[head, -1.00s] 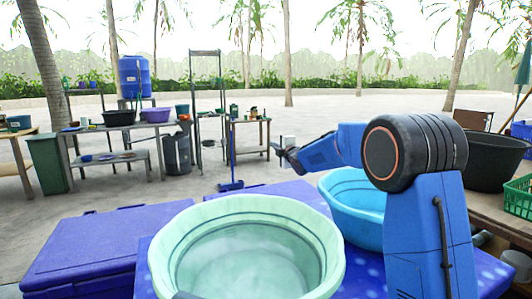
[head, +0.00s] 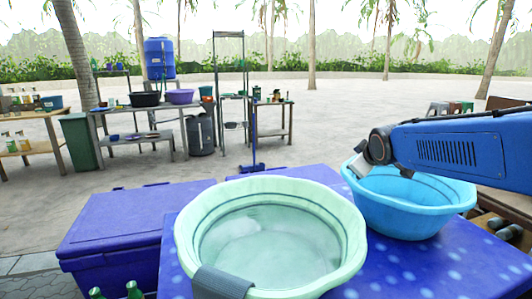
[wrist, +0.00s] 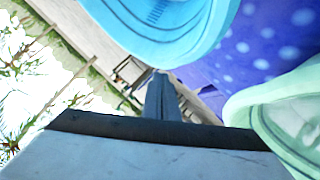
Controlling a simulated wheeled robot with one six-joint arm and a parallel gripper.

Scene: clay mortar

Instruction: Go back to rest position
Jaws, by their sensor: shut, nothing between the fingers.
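My gripper (wrist: 160,95) is shut and empty; its dark fingers show together in the middle of the wrist view. In the head view my arm reaches in from the right, with its wrist end in front of the light blue basin (head: 415,205). The fingers are hard to make out there. The blue basin also shows at the top of the wrist view (wrist: 160,35). A pale green basin (head: 350,230) of clear water stands left of it, and shows at the right of the wrist view (wrist: 285,115).
Both basins stand on a blue spotted table (head: 455,262). A grey cloth-like thing (head: 220,283) hangs over the green basin's front rim. A large blue box (head: 125,225) is at the left. Benches (head: 150,138) stand farther back, with open sandy ground around them.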

